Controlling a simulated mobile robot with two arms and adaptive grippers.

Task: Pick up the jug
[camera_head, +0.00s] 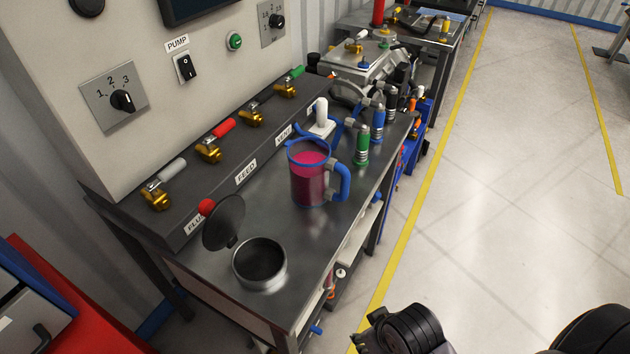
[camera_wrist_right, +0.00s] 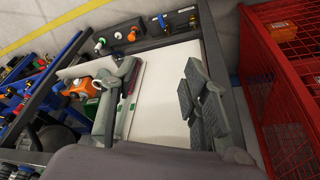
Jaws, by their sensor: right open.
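The jug (camera_head: 309,186) is clear with a blue rim and a blue handle on its right side, and holds pink liquid. It stands upright on the metal bench top in the head view. My right gripper (camera_head: 372,342) is only partly in the head view, at the bottom edge, off the front of the bench and well apart from the jug. In the right wrist view my right gripper (camera_wrist_right: 160,85) has its two fingers spread with nothing held between them. I cannot make out the jug in that view. My left gripper is not in view.
An open round pot (camera_head: 260,264) with its lid raised stands nearer on the bench (camera_head: 275,214). Green (camera_head: 362,148) and blue (camera_head: 378,125) bottle-like fittings stand behind the jug's right. Valves line the panel at left. A red mesh cage (camera_wrist_right: 285,90) is right in the wrist view.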

